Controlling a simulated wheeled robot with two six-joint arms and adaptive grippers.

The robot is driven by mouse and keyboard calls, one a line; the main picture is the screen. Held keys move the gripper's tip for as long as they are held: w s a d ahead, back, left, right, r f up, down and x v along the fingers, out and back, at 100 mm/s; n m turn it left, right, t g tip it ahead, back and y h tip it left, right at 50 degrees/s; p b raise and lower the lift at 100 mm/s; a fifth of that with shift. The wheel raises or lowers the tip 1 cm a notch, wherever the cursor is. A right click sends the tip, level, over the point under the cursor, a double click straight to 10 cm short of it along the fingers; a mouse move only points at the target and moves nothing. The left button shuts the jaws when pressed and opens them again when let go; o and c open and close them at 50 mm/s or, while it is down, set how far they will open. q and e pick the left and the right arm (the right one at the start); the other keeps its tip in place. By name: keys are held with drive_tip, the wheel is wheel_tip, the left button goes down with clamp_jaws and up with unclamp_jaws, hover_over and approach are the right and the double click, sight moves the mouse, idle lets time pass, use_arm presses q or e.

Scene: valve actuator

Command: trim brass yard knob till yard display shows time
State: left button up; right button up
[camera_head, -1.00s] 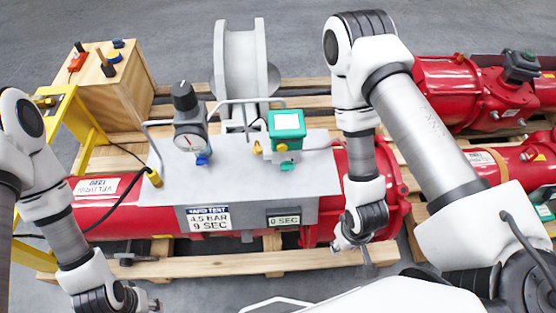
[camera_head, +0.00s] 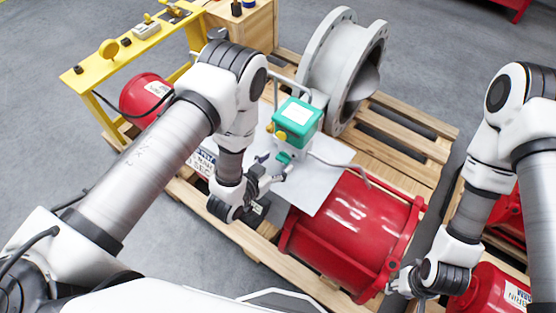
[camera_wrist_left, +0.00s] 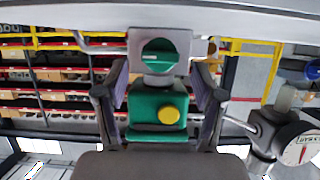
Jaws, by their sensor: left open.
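A green box (camera_head: 297,122) with a white top stands on the grey plate (camera_head: 318,185). A yellow, brass-like knob (camera_head: 280,135) sits on its side, and it shows as a round yellow face in the left wrist view (camera_wrist_left: 169,114). My left gripper (camera_head: 272,168) is open just in front of the box. In the left wrist view its fingers (camera_wrist_left: 160,100) stand either side of the green body, with no clear contact. A small label or display (camera_head: 260,207) is partly hidden by my left gripper and unreadable. My right gripper (camera_head: 393,287) is beside the red cylinder; its jaws are unclear.
A large grey flanged ring (camera_head: 343,70) stands behind the box. A bent grey rail (camera_head: 340,167) runs right of it. A yellow frame (camera_head: 135,55) is at upper left. A dial gauge (camera_wrist_left: 300,148) shows in the left wrist view.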

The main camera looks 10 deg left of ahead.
use_arm(q)
drive_tip(key=shift+x, duration=0.75)
drive_tip(key=shift+s+r, duration=0.1)
drive_tip(key=c, duration=1.1)
drive_tip(key=shift+c, duration=0.2)
drive_tip(key=shift+a, duration=0.1)
drive_tip(key=shift+a+n+g+h, duration=0.15)
drive_tip(key=shift+n+g+h, duration=0.15)
drive_tip(key=shift+n+h, duration=0.5)
drive_tip(key=shift+a+f+n+g+h+b, duration=0.15)
drive_tip(key=shift+n+h+b, duration=0.3)
drive_tip(key=shift+n, duration=0.3)
drive_tip(key=shift+a+f+n+g+h+b, duration=0.15)
drive_tip(key=shift+n+h+b, duration=0.3)
drive_tip(key=shift+n, duration=0.3)
drive_tip(key=shift+d, duration=0.1)
